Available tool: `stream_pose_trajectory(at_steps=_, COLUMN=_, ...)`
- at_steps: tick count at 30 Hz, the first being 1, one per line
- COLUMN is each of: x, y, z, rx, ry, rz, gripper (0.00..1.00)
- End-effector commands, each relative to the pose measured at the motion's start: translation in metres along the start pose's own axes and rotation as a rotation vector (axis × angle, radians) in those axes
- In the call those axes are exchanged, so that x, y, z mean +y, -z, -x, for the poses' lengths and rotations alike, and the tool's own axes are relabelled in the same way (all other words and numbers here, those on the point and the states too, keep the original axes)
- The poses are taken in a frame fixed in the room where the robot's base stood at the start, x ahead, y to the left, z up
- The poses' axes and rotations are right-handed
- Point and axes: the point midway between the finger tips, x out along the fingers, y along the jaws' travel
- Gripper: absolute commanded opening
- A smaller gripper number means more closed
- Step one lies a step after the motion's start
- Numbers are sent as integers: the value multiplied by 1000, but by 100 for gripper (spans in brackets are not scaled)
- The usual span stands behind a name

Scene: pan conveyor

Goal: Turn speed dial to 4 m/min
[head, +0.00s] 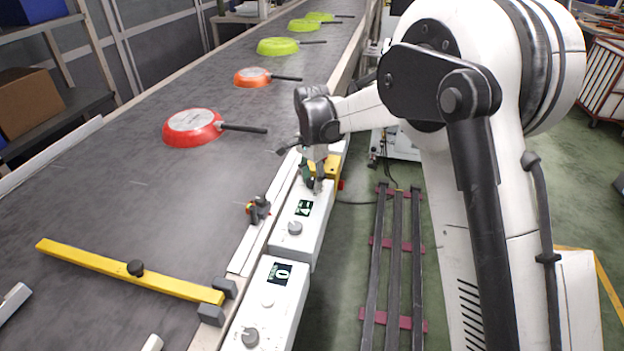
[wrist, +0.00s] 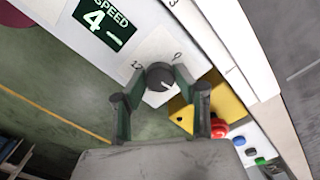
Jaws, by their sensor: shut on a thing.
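The speed dial (wrist: 159,74) is a small dark round knob with a pale pointer line, on a white panel marked 0 and 12. My gripper (wrist: 160,86) has one dark green finger on each side of it and is shut on it. The speed display (wrist: 104,20) reads SPEED 4 in the wrist view. In the head view my gripper (head: 313,184) reaches down onto the white control box (head: 283,244), just beyond the display (head: 303,208). There it hides the dial.
Red, orange and green pans (head: 193,125) lie on the grey conveyor (head: 120,215). A yellow bar (head: 130,270) crosses the belt. A nearer box has a display (head: 280,274) reading 0. A yellow box with a red button (wrist: 219,129) stands close beside my right finger.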

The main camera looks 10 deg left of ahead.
Motion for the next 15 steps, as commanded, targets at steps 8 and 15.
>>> stream_pose_trajectory(at_steps=8, x=0, y=0, z=0, rx=0, ry=1, rz=1, gripper=31)
stream_pose_trajectory(at_steps=15, x=0, y=0, z=0, rx=0, ry=0, rz=1, gripper=47)
